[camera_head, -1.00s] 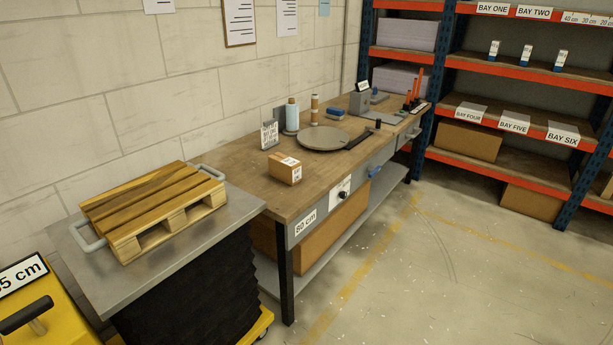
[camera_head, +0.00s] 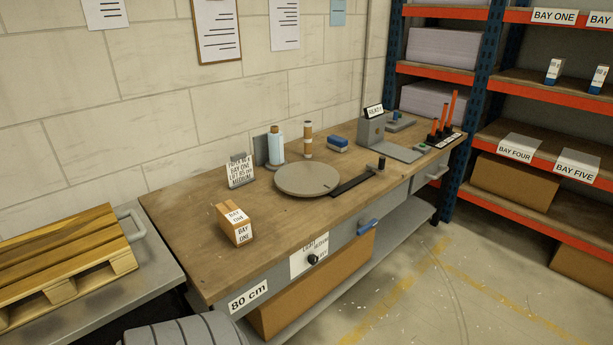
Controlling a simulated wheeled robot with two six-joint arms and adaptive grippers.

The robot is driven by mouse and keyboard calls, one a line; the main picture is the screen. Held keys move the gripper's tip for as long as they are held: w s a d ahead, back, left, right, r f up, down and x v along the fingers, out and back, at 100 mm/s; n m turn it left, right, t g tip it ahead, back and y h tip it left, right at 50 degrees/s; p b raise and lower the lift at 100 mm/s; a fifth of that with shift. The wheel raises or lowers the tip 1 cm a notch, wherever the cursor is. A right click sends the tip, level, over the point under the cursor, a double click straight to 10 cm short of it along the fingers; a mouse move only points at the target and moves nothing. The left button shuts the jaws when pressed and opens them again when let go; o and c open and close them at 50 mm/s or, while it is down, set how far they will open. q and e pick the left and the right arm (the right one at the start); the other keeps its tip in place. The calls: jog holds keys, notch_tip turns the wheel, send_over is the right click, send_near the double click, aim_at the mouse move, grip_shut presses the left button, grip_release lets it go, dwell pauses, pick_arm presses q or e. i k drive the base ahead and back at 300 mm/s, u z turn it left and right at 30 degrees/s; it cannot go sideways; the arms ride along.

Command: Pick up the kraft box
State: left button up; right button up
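The kraft box (camera_head: 235,223) is a small brown box with white labels reading BAY ONE. It sits upright on the near left part of the wooden workbench (camera_head: 190,270), close to the front edge. A grey rounded part at the bottom edge looks like one of my own arm links. Neither gripper shows in the head view.
A round grey turntable (camera_head: 307,178) with a black arm lies behind the box. A wooden pallet (camera_head: 60,255) is at left. Shelving (camera_head: 484,90) stands at right.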

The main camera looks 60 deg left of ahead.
aim_at(232, 220)
jog(key=u, duration=0.1)
jog(key=i, duration=1.25)
jog(key=u, duration=1)
jog(key=i, duration=0.8)
jog(key=u, duration=0.9)
